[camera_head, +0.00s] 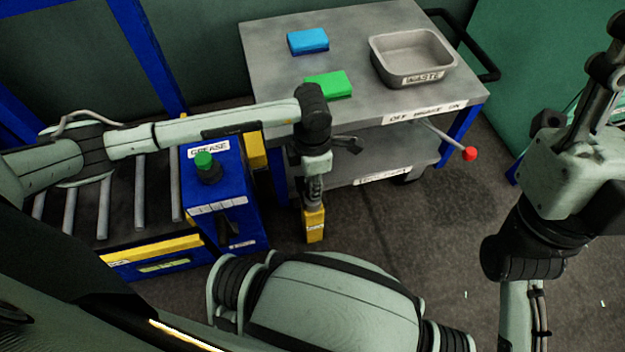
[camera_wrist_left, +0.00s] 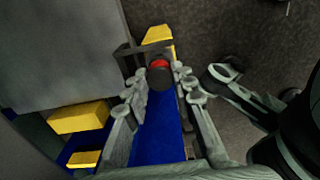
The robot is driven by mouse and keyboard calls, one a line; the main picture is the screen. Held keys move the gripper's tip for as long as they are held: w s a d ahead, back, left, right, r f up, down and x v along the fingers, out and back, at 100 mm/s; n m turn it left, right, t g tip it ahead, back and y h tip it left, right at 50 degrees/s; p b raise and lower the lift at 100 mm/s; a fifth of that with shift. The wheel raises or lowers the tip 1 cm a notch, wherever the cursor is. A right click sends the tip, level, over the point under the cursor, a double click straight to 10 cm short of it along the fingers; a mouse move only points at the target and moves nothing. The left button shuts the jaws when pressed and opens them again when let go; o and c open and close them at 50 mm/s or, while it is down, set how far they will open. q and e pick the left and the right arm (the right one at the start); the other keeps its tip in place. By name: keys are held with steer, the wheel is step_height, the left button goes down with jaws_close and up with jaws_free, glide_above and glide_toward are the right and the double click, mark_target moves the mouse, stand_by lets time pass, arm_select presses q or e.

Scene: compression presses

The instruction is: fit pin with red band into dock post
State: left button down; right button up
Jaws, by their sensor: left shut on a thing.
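My left gripper (camera_head: 314,198) points down from the left arm. It is shut on a dark pin with a red band (camera_wrist_left: 159,70), which shows between the fingertips in the left wrist view. The red band is visible near the pin's end. A yellow dock post (camera_head: 314,226) stands directly below the gripper in the head view. In the left wrist view the post (camera_wrist_left: 158,35) shows just beyond the pin. The gripper hides the post's top in the head view, and I cannot tell whether pin and post touch. My right gripper cannot be made out.
A grey cart (camera_head: 265,45) behind carries a blue block (camera_head: 308,41), a green block (camera_head: 328,85) and a waste tray (camera_head: 412,56). A red-knobbed brake lever (camera_head: 469,153) sticks out at its front. A blue grease box (camera_head: 225,215) and roller conveyor (camera_head: 103,208) stand left. Floor to the right is clear.

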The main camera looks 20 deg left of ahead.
arm_select(q)
steer(key=shift+f+b, duration=0.7)
steer(key=shift+f, duration=0.35)
steer(key=c, duration=1.2)
jaws_free()
steer(key=shift+r, duration=0.1)
